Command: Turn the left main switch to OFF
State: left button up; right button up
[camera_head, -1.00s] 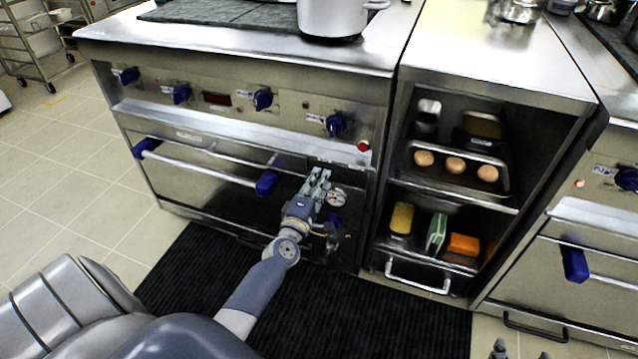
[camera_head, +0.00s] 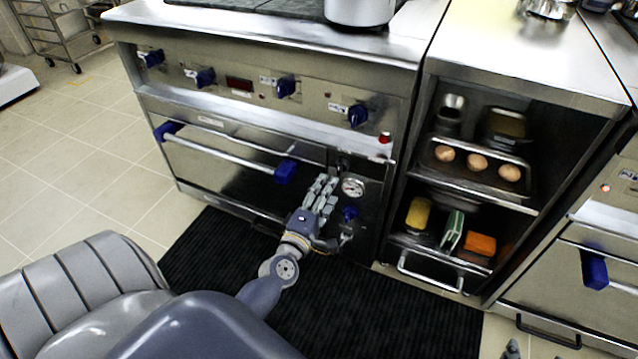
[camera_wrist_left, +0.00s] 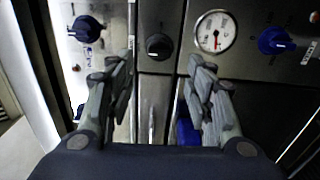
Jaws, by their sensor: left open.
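The likely main switch is a small black round knob (camera_wrist_left: 159,46) on the steel panel, with a pale mark on its lower part. In the head view this dark knob (camera_head: 343,163) sits above the round gauge (camera_head: 352,187). My left gripper (camera_head: 326,187) is open in front of the panel, left of the gauge. In the left wrist view the gripper (camera_wrist_left: 160,80) has its fingers apart, with the knob beyond them and between them, apparently untouched. No switch lettering is readable. A grey tip at the bottom edge may be my right gripper (camera_head: 512,349); its jaws are hidden.
A blue knob (camera_head: 350,213) sits below the gauge. The oven handle (camera_head: 225,153) with blue ends is left of my gripper. Blue stove knobs (camera_head: 358,115) and a red lamp (camera_head: 385,137) are above. An open shelf unit (camera_head: 424,165) stands to the right.

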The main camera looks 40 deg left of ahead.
pick_arm(q)
jog(key=shift+v, duration=2.05)
